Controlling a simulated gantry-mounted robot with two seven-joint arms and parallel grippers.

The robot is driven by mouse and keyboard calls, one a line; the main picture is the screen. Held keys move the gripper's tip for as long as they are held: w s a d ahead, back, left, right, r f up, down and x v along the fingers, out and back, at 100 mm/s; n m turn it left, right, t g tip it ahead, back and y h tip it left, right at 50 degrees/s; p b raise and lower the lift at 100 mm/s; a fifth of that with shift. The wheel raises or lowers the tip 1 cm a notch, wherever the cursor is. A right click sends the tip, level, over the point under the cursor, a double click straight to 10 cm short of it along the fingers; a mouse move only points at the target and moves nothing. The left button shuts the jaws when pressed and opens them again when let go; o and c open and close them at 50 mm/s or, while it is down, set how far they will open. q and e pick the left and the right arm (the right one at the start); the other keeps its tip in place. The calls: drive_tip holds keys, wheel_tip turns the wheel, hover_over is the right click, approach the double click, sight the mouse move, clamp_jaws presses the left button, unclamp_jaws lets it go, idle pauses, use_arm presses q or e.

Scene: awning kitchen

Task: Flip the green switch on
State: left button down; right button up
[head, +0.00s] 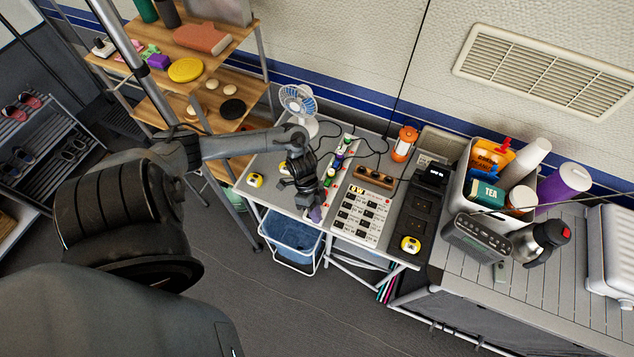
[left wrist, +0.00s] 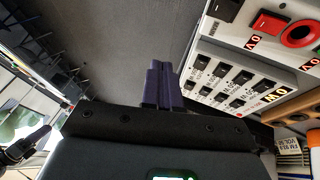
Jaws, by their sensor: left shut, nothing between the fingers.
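A narrow white strip (head: 340,160) with small green and purple parts lies on the grey table, just beyond my left gripper; its green part (head: 331,178) is small, and I cannot tell its switch position. My left gripper (head: 315,213) is near the table's front edge, beside the strip's near end. Its purple fingers are shut together and empty, and they show in the left wrist view (left wrist: 161,84). A white panel with several black switches (head: 361,216) lies to the right of the gripper; it also shows in the left wrist view (left wrist: 228,78). No green switch is clear in the wrist view.
A blue fan (head: 298,103), an orange lantern (head: 404,144) and a wooden block with knobs (head: 374,178) stand around the strip. Cables run behind it. A blue bin (head: 291,240) is under the table.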

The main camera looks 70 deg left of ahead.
sight(327, 184)
use_arm(q)
drive_tip(key=w+a+r+y+b, duration=0.1)
drive_tip(key=w+a+r+b, duration=0.1)
drive_tip(key=a, duration=0.6)
drive_tip(key=w+a+r+t+y+b, duration=0.1)
drive_tip(key=w+a+r+y+b, duration=0.1)
drive_tip(key=w+a+r, duration=0.2)
drive_tip(key=w+a, duration=0.2)
drive_tip(key=a, duration=0.2)
drive_tip(key=shift+w+a+r+t, duration=0.3)
drive_tip(key=shift+w+a, duration=0.1)
use_arm(e)
drive_tip(key=f, duration=0.5)
drive_tip(key=shift+w+a, duration=0.15)
drive_tip(key=shift+a, duration=0.15)
use_arm(q)
drive_tip(key=shift+f, duration=0.1)
drive_tip(key=x, duration=1.2)
drive_tip(key=shift+s+a+f, duration=0.1)
drive_tip(key=shift+s+f, duration=0.2)
drive_tip(key=shift+f, duration=0.65)
use_arm(e)
drive_tip(key=shift+f, duration=0.3)
use_arm(q)
drive_tip(key=shift+s+f, duration=0.1)
